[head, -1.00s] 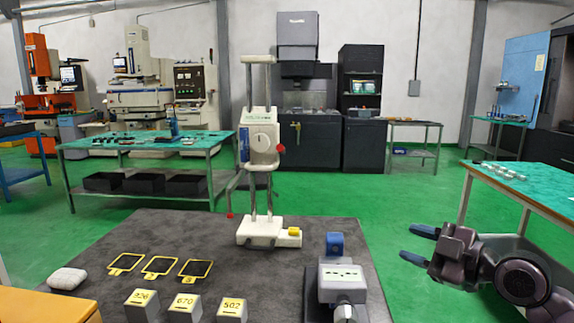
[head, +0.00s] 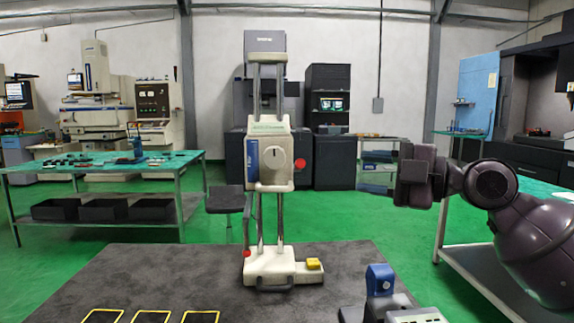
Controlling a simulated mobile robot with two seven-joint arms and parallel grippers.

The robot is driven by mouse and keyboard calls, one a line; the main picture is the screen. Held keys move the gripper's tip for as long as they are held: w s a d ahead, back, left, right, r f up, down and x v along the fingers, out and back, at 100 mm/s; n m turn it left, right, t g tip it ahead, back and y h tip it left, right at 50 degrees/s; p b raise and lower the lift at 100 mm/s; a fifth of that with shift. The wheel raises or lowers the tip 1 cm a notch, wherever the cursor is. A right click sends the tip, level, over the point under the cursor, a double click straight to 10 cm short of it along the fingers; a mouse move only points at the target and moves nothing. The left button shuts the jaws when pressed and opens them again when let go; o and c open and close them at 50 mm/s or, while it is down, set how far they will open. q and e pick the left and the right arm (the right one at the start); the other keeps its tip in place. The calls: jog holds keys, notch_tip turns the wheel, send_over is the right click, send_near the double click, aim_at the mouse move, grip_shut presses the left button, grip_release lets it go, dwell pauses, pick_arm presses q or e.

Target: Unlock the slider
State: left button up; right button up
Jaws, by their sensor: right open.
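The slider (head: 268,160) is a white carriage on two upright metal columns of a white stand (head: 268,262). Its front has a round dial (head: 274,157) and a blue strip (head: 252,160) on the left edge. A red knob (head: 299,164) sticks out at its right side. A lower red knob (head: 247,254) is near the base. My right gripper (head: 376,171) is raised to the right of the slider, at about its height in the picture, open, empty and apart from it. Its fingers point left. My left gripper is not in view.
The stand is on a dark mat (head: 180,270) with a yellow block (head: 313,264) on its base. A blue part (head: 379,280) and a grey device (head: 418,315) are at front right. Yellow frames (head: 150,316) lie at front left. Green-topped tables stand on both sides.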

aim_at(298, 165)
jog(key=x, duration=1.1)
jog(key=shift+w+a, duration=0.15)
jog(key=shift+a, duration=0.05)
jog(key=shift+r, duration=0.1)
grip_shut()
